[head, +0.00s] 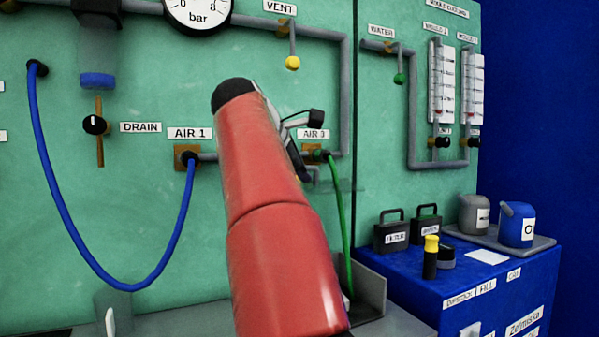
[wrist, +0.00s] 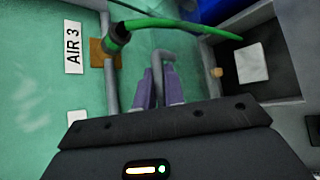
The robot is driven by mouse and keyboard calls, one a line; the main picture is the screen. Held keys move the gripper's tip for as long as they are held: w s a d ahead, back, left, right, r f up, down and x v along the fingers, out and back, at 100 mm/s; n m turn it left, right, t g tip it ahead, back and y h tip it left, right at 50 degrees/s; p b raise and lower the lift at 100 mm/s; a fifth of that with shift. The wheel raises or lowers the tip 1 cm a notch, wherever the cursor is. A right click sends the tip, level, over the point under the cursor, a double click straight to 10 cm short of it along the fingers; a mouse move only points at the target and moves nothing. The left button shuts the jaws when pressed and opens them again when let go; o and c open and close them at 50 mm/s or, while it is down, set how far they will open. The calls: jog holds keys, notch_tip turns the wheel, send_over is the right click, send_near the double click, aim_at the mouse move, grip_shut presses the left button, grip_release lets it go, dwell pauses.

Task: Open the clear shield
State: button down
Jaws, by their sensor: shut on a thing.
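My gripper (wrist: 160,92) shows in the wrist view, its two purple fingers shut on a bent grey bar (wrist: 158,66). The bar looks like a handle of the clear shield. The shield itself is very hard to make out; a faint see-through edge (head: 345,188) shows in the head view, right of my gripper (head: 300,168) and below AIR 3. How far the shield stands open cannot be told. In the head view my red arm link hides much of the gripper and the area behind it.
A green hose (head: 340,220) hangs from the AIR 3 port close by and crosses the top of the wrist view (wrist: 185,27). A blue hose (head: 100,285) loops from AIR 1 at left. A blue cabinet (head: 470,290) with boxes and cans stands at right.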

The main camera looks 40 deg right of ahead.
dwell(0.3)
jog(key=c, duration=1.5)
grip_release()
jog(key=shift+v, duration=3.95)
